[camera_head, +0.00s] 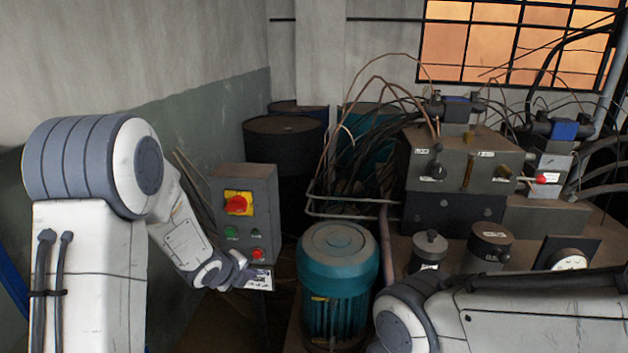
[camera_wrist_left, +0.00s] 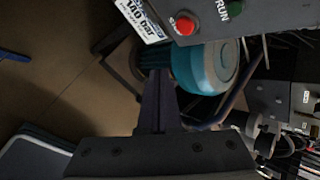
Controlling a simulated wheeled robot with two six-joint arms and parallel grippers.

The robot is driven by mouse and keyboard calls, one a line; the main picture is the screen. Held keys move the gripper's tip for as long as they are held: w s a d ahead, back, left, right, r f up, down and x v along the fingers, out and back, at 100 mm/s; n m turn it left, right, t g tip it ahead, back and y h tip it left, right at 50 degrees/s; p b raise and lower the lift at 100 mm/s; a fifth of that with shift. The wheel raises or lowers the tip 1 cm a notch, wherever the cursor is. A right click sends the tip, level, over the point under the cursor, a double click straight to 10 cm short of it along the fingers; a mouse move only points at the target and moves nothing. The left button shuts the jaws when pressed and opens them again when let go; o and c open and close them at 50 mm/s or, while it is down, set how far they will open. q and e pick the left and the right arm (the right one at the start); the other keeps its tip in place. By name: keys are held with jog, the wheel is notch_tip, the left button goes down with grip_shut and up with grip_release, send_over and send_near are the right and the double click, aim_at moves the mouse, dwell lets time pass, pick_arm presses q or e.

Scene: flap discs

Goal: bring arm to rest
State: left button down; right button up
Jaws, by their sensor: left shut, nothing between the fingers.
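My left arm comes in from the left in the head view, bent at the elbow. Its gripper (camera_head: 238,268) is small and partly hidden by the wrist, just below the grey control box (camera_head: 247,187). In the left wrist view the two dark fingers of the left gripper (camera_wrist_left: 158,76) lie together with nothing between them. My right arm crosses the lower right of the head view, and its gripper is out of the frame.
The control box has a red-and-yellow switch (camera_head: 238,203), with a white label plate (camera_head: 259,279) below it. A teal motor (camera_head: 339,270) stands to its right. Hydraulic blocks (camera_head: 465,165) and hoses fill the right side. Dark drums (camera_head: 284,143) stand behind.

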pick_arm(q)
jog(key=s+d+r+n+g+p, duration=0.1)
jog(key=s+d+r+n+p, duration=0.1)
jog(key=s+d+r+n, duration=0.4)
jog(key=s+d+r+n+g, duration=0.2)
jog(key=s+d+n, duration=0.1)
jog(key=s, duration=0.6)
jog(key=s+d+r+n+g+p, duration=0.1)
jog(key=s+d+r+n+g, duration=0.1)
jog(key=s, duration=0.7)
jog(key=s+d+r+n+g+p, duration=0.1)
jog(key=s+d+r+n+g, duration=0.2)
jog(key=s, duration=0.7)
jog(key=d+n, duration=0.2)
jog(key=n, duration=0.1)
jog(key=shift+d+n+y, duration=0.3)
jog(key=shift+w, duration=0.1)
